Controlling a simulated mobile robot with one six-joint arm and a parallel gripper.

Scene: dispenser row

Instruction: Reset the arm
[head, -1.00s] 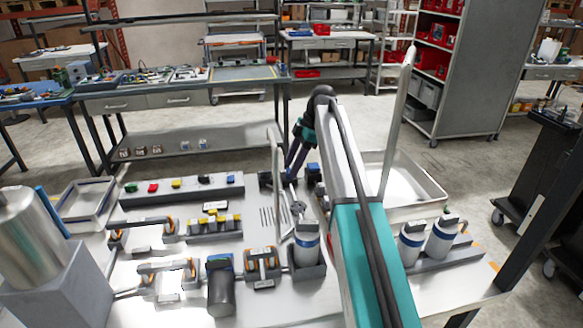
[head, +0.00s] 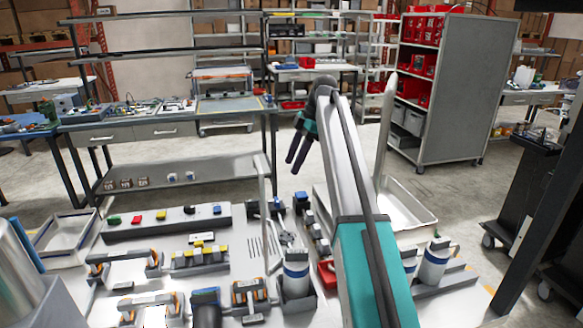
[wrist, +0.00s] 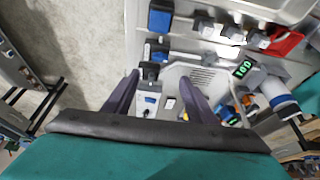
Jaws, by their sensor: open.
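My gripper (head: 297,150) is open and empty in the head view, held high above the far edge of the white worktable (head: 345,315). Its two dark fingers point down and slightly left. In the wrist view my gripper (wrist: 158,100) has its fingers spread wide, with the tabletop well below and nothing between them. My teal and white arm reaches up through the middle of the head view and hides part of the table.
Blue-banded white canisters (head: 296,272) stand in holders. A button strip (head: 167,220) lies at the left and a metal tray (head: 405,206) at the right back. A thin upright post (head: 386,125) rises right of my arm. A lit display (wrist: 244,69) shows in the wrist view.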

